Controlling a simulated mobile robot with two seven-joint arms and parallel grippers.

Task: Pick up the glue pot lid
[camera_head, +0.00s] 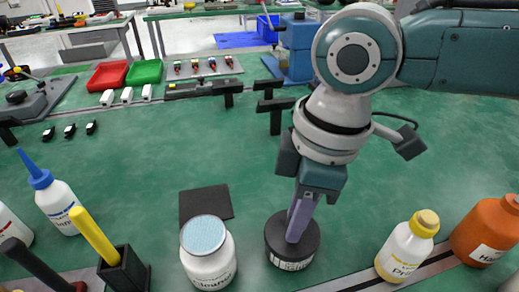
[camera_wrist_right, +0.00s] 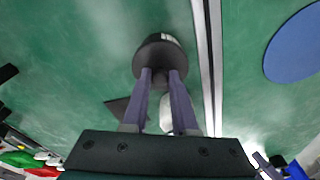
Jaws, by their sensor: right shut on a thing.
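The glue pot appears to be the round black pot (camera_head: 290,264) with a white label band, at the front middle of the bench in the head view. Its black lid (camera_head: 308,236) is on top, and it also shows in the right wrist view as a dark disc (camera_wrist_right: 158,52) with a small knob. My right gripper (camera_head: 296,236) points down over it, its purple fingers shut on the lid's knob; they also show in the wrist view (camera_wrist_right: 161,76). I cannot tell whether the lid sits on the pot or is slightly raised. My left gripper is not in view.
A white jar with a light blue top (camera_head: 208,266) stands left of the pot, a flat black square (camera_head: 206,203) behind it. A white bottle with yellow cap (camera_head: 405,250) and an orange bottle (camera_head: 488,232) stand right. Red (camera_head: 107,75) and green trays (camera_head: 145,71) lie far back. The bench middle is clear.

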